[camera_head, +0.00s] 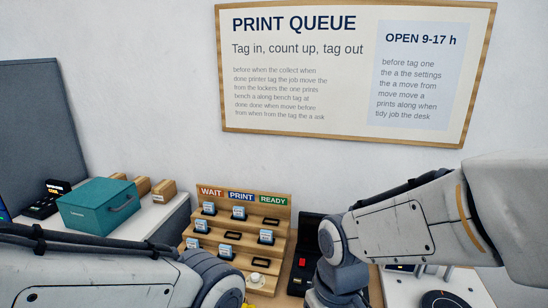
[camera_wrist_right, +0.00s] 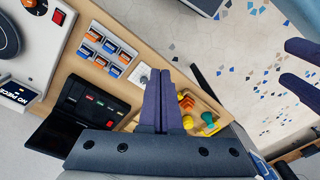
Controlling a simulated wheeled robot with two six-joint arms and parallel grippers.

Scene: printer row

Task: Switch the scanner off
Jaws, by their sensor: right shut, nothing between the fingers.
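A white unit with a round black plate, likely the scanner (camera_head: 480,287), stands at lower right in the head view, partly behind my right arm. In the right wrist view the white unit (camera_wrist_right: 42,60) is at top left, cut by the frame, with a red switch (camera_wrist_right: 58,17), a dark knob and a display reading "NO PIECE" (camera_wrist_right: 14,94). I cannot tell the switch's position. My right gripper (camera_wrist_right: 158,72) is shut and empty, over the bench edge and apart from the unit. My left gripper (camera_wrist_right: 284,62) shows open and empty at the right edge of the wrist view.
A black device (camera_wrist_right: 90,105) with a red button lies between the white unit and my right gripper. Beside it are blue and orange tags (camera_wrist_right: 105,50) and a tray with yellow and green pieces (camera_wrist_right: 207,118). A tiered rack (camera_head: 240,240) and teal box (camera_head: 98,205) stand left.

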